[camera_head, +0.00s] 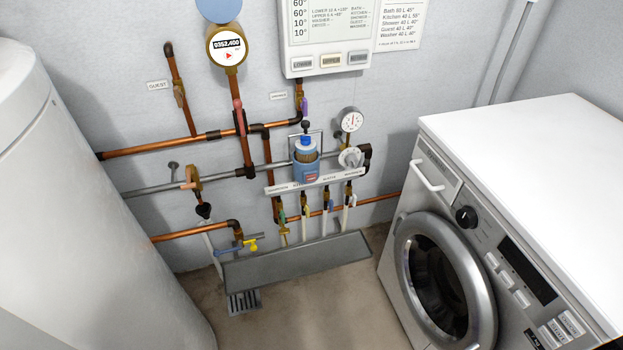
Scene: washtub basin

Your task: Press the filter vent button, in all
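A water filter (306,171) with a blue body stands among the pipes on the back wall, in the middle of the head view. Neither my left nor my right gripper shows in this view.
A washing machine (530,165) fills the right, and a white tank (75,200) the left. A pressure gauge (351,120), water meter (228,46) and control panel (330,35) are on the wall. A grey trough (297,262) lies below several valves.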

